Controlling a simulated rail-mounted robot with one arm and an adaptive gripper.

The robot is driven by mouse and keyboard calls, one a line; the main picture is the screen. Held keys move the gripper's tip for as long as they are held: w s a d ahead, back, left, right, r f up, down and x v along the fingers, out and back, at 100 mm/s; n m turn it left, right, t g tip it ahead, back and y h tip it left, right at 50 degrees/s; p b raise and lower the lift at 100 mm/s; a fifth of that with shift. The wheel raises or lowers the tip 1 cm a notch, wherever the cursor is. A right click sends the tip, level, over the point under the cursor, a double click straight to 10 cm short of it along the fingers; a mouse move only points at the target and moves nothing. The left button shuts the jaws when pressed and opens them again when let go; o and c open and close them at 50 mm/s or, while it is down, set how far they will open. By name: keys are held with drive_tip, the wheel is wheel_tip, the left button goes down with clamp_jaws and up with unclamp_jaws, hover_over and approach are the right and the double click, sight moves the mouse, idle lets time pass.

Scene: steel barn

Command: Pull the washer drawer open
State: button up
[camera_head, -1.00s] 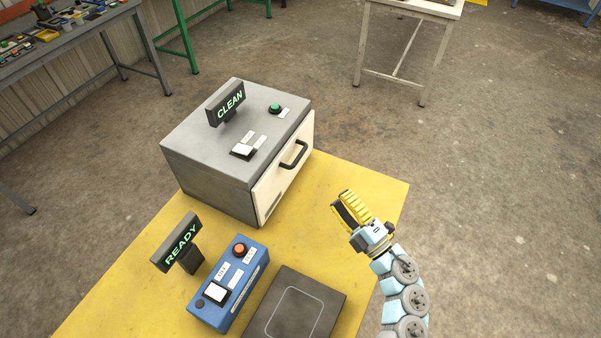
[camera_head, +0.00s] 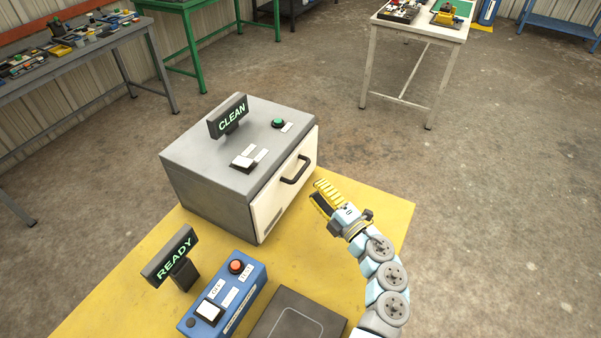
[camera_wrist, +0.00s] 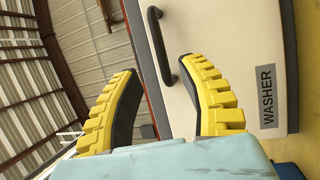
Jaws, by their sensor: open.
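The washer (camera_head: 217,155) is a grey box on the yellow table, with a "CLEAN" sign and a green button on top. Its cream drawer front (camera_head: 272,205) is shut and carries a black bar handle (camera_head: 296,169). In the wrist view the drawer front (camera_wrist: 215,30) bears a "WASHER" label, and the handle (camera_wrist: 160,45) lies ahead of my fingers, near the upper gap between them. My gripper (camera_head: 318,195) is open and empty, a short way in front of the handle and apart from it. In the wrist view its yellow fingers (camera_wrist: 158,92) are spread.
A blue control box (camera_head: 226,300) with a red button and a "READY" sign (camera_head: 170,255) stand at the front of the yellow table (camera_head: 130,270). A dark flat pad (camera_head: 296,318) lies beside them. The table between washer and pad is clear.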

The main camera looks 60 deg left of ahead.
sight(300, 172)
drive_tip(key=x, duration=0.8)
drive_tip(key=shift+b, duration=0.3)
drive_tip(key=shift+d+f, duration=0.1)
clamp_jaws()
